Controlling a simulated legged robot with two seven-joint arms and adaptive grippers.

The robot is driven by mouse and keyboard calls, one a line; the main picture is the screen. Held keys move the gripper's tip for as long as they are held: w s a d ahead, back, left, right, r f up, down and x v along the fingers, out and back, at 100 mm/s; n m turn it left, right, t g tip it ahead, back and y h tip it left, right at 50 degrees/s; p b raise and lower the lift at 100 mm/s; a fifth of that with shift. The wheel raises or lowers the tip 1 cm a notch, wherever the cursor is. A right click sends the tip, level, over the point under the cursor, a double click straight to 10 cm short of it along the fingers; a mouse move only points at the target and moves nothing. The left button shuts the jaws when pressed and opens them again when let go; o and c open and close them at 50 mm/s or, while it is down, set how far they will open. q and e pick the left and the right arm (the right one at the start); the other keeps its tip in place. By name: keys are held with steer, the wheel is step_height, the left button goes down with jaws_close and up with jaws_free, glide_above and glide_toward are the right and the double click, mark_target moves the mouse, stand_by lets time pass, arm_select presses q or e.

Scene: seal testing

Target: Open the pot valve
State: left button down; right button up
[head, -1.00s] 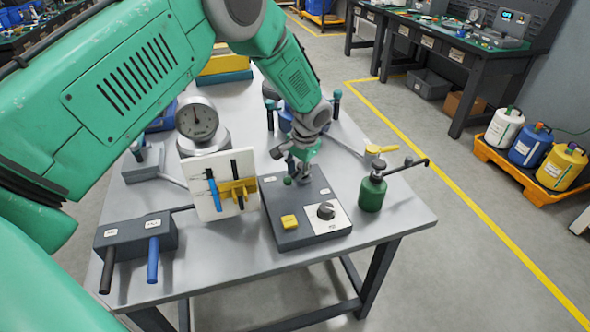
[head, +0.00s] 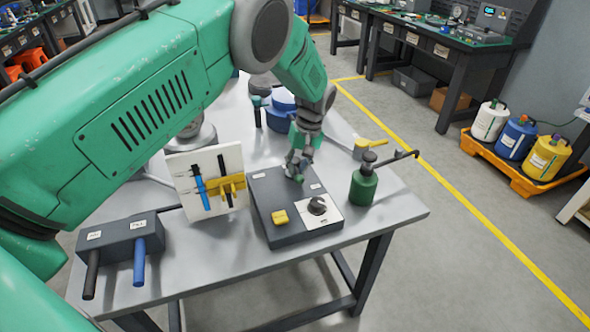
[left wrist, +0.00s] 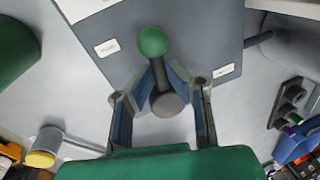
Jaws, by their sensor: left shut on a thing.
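A dark grey control box (head: 290,233) lies on the table, with a small lever near its far edge. In the left wrist view the lever (left wrist: 158,74) has a green ball knob (left wrist: 152,41) and a round grey base, between two white labels on the box (left wrist: 195,40). My left gripper (head: 297,170) is over the far part of the box. In the left wrist view its fingers (left wrist: 161,91) are closed around the lever's stem, below the knob. The lever is hidden behind the gripper in the head view. My right gripper is not in view.
The box also carries a yellow button (head: 279,217) and a black rotary knob (head: 317,205). A green canister (head: 364,186) stands close on the right, a white panel (head: 207,205) on the left. A blue pot (head: 284,112) is behind. The front right table corner is clear.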

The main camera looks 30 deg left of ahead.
arm_select(q)
steer(key=shift+d+f+n, duration=0.25)
steer(key=shift+f+n, duration=0.05)
steer(key=shift+n, duration=0.3)
steer(key=c, duration=1.6)
jaws_free()
steer(key=shift+o, duration=0.2)
steer(key=shift+w, duration=0.2)
steer(key=shift+r, duration=0.1)
steer(key=shift+r, duration=0.5)
step_height(320, 180, up, 10)
steer(key=w+d, duration=0.1)
steer(key=w, duration=0.1)
steer(key=shift+d+r+g, duration=0.25)
steer(key=shift+d+g, duration=0.05)
